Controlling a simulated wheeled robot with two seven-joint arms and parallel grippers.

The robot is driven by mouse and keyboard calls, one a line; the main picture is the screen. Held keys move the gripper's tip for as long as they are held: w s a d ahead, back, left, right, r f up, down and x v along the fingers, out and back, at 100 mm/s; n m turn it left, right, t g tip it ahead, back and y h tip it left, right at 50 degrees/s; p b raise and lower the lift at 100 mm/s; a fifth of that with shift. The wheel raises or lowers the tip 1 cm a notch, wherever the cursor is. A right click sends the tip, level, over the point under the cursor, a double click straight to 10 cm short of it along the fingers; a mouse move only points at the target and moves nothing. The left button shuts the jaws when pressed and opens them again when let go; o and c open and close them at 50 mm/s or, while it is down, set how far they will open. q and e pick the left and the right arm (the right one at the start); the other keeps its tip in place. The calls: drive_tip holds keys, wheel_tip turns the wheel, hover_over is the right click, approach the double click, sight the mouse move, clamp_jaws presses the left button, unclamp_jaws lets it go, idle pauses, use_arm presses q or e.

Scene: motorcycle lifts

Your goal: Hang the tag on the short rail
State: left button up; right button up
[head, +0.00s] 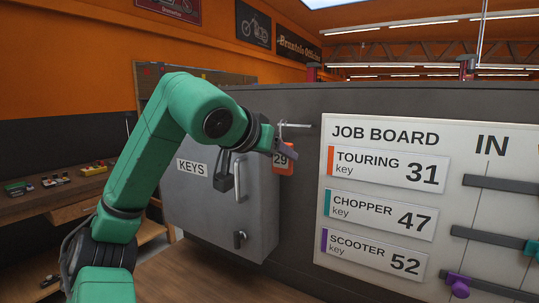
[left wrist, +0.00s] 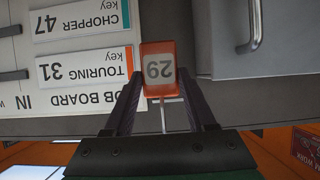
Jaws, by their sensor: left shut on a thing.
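A thin pale strip runs from the tag toward the palm. A thin metal rod (head: 297,126) shows just above the tag; I cannot tell whether they touch. Several dark rails (head: 500,184) are on the job board. Which one is short is unclear, as the picture edge cuts them.
The job board (head: 385,133) has TOURING, CHOPPER and SCOOTER labels. A purple piece (head: 458,285) is on the lowest rail. The grey KEYS cabinet (head: 205,215) stands left of the tag, with handles on its front. A wooden bench (head: 70,190) is at far left.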

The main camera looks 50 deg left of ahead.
use_arm(q)
drive_tip(key=shift+w+a+r, duration=0.1)
drive_tip(key=shift+w+r, duration=0.05)
drive_tip(key=shift+w, duration=0.25)
drive_tip(key=shift+w+a+r, duration=0.1)
drive_tip(key=shift+w, duration=0.3)
drive_tip(key=w, duration=0.2)
drive_tip(key=w+a+f, duration=0.1)
drive_tip(key=w, duration=0.2)
drive_tip(key=w+a, duration=0.1)
drive_tip(key=w, duration=0.1)
drive_tip(key=shift+w+a+f+p, duration=0.2)
drive_tip(key=shift+w+a+p, duration=0.05)
drive_tip(key=shift+w+p, duration=0.1)
use_arm(e)
drive_tip(key=shift+s+a+r, duration=0.1)
drive_tip(key=shift+s+r, duration=0.25)
drive_tip(key=shift+s, duration=0.2)
use_arm(q)
drive_tip(key=o, duration=1.3)
drive_tip(key=shift+o, duration=0.2)
drive_tip(key=shift+s, duration=0.1)
